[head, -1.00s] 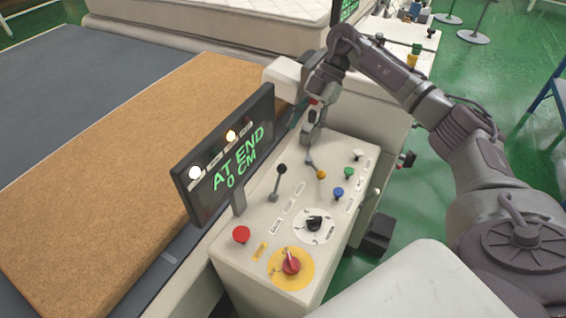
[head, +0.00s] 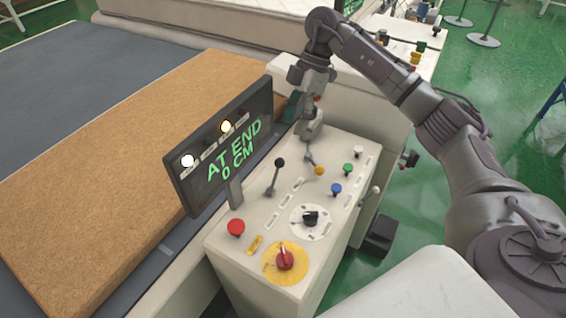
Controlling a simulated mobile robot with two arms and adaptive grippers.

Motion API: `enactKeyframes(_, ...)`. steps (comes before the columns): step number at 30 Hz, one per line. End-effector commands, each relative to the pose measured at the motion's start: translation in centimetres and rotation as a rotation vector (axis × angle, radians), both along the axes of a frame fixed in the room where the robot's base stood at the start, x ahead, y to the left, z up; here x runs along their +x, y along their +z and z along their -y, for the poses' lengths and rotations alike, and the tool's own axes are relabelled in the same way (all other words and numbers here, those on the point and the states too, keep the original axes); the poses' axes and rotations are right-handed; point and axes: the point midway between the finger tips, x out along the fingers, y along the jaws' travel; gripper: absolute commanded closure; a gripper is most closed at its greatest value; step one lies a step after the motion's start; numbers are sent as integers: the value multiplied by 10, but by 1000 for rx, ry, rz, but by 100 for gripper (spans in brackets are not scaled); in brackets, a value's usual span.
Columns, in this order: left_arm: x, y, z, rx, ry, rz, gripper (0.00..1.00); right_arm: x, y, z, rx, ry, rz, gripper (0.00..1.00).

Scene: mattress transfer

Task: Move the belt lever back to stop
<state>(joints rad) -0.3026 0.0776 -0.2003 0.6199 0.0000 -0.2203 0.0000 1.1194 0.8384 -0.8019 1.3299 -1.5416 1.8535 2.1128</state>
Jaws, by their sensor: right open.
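A black-knobbed lever (head: 275,178) stands upright, leaning slightly right at its top, on the cream control panel (head: 262,212). I cannot read its label, so I cannot tell from the picture which setting it is at. My right gripper (head: 309,155) points down over the far part of the panel, to the right of and beyond this lever. It is open and looks apart from the lever. Its fingertips are close to a small yellow knob (head: 319,170); I cannot tell whether they touch. My left gripper is out of view.
A dark display (head: 222,150) reads "AT END 0 CM", with two lamps lit. Red button (head: 236,228), blue button (head: 336,188), black dial (head: 310,217) and red rotary switch (head: 285,259) sit on the panel. A brown mattress slab (head: 110,165) lies left.

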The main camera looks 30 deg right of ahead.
Motion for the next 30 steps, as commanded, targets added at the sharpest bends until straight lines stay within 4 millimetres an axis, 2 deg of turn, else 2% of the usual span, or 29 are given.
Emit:
enactKeyframes(9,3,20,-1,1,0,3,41,-10,-60,-27,2,4,-4,47)
enactKeyframes(15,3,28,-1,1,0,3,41,-13,-91,-40,4,4,-2,47)
enactKeyframes(21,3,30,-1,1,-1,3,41,-14,-107,-47,3,4,1,47)
enactKeyframes(30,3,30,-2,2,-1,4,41,-14,-109,-47,2,3,2,47)
